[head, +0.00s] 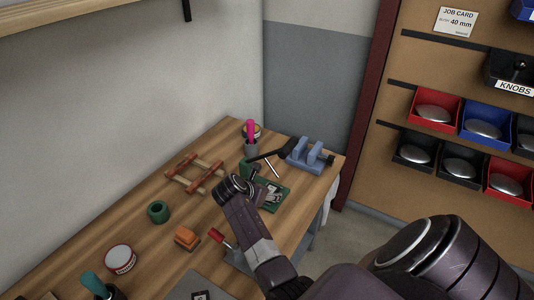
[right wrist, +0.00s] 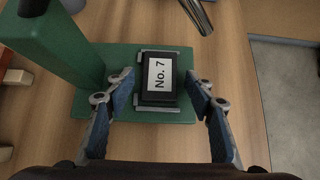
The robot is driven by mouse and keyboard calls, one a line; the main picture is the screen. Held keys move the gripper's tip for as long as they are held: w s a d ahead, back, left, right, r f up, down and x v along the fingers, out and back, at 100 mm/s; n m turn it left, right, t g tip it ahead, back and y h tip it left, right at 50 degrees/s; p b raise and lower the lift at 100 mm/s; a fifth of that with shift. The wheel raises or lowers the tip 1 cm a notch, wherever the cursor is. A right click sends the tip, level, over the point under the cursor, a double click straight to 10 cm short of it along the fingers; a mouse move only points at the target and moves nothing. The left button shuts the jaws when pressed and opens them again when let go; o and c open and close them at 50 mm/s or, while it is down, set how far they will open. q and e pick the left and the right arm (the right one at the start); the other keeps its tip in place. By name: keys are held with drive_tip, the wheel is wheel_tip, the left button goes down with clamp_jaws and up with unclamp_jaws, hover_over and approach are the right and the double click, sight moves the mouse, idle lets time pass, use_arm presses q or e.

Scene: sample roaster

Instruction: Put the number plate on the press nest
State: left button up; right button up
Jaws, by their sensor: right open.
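The number plate (right wrist: 158,76) is a black block with a white label reading "No. 7". In the right wrist view it lies flat on the press nest (right wrist: 172,108), between grey metal rails on the green base of the press (right wrist: 90,108). My right gripper (right wrist: 160,90) is open. Its blue-padded fingers stand on either side of the plate, with gaps showing. In the head view the green press (head: 284,190) is at the bench's far right, partly hidden behind my right gripper (head: 248,185). My left gripper is not in view.
A wooden frame (head: 194,173), green ring (head: 158,211), orange block (head: 187,237) and round tin (head: 120,259) lie leftward. The press column (right wrist: 60,50) rises close by the gripper.

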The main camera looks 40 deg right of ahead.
drive_tip(key=shift+r, duration=0.25)
drive_tip(key=p+v, duration=0.1)
drive_tip(key=v, duration=1)
drive_tip(key=shift+s+a+r, duration=0.15)
drive_tip(key=shift+a+r, duration=0.1)
drive_tip(key=shift+a, duration=0.1)
